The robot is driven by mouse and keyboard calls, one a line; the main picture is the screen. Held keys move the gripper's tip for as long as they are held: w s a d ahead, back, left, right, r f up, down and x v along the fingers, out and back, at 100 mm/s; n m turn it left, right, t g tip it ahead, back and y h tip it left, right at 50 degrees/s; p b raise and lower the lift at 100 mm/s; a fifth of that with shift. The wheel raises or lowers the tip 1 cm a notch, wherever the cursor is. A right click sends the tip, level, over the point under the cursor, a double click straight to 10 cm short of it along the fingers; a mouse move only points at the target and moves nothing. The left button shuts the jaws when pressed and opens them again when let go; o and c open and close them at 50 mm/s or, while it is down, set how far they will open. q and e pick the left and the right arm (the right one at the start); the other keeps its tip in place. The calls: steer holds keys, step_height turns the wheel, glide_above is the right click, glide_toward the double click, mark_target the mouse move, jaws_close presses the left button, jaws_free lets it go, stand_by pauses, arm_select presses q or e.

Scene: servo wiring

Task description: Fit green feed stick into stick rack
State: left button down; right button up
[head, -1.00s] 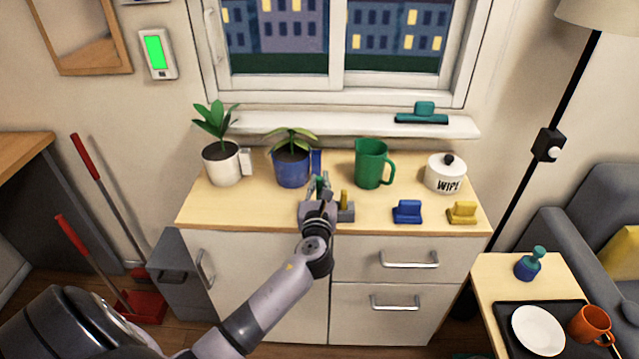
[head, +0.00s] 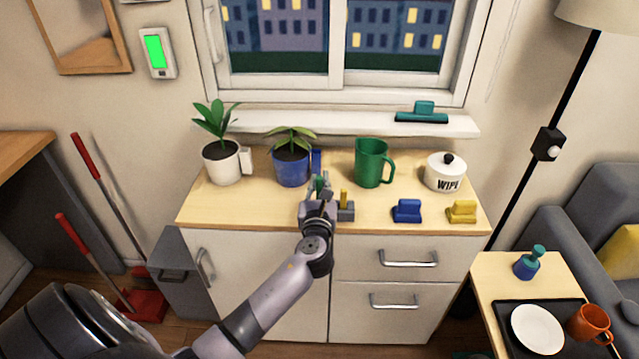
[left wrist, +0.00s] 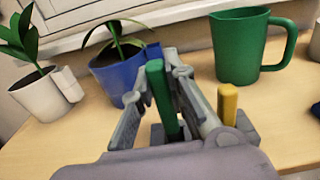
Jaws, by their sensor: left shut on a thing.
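The green feed stick (left wrist: 160,97) stands nearly upright between the fingers of my left gripper (left wrist: 158,82), which is shut on it. In the head view the green stick (head: 320,184) is a small green patch at my left gripper (head: 319,186). The grey stick rack (head: 346,212) is on the counter, partly hidden by the gripper. It also shows in the left wrist view (left wrist: 246,129), with a yellow stick (left wrist: 228,102) upright in it. The green stick's lower end is at the rack's left part; I cannot tell how deep it sits. My right gripper is not in view.
Behind the gripper stand a blue pot with a plant (head: 291,167) and a green jug (head: 371,163). A white potted plant (head: 221,163) is at left. A blue holder (head: 407,211), a yellow holder (head: 462,212) and a white WIPE pot (head: 445,174) are at right. The counter's front left is clear.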

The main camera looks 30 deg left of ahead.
arm_select(q)
steer(key=shift+f+b, duration=1.5)
steer(key=shift+f, duration=0.5)
steer(key=c, duration=1.5)
jaws_free()
steer(key=v, duration=1.2)
steer(key=shift+f, duration=0.1)
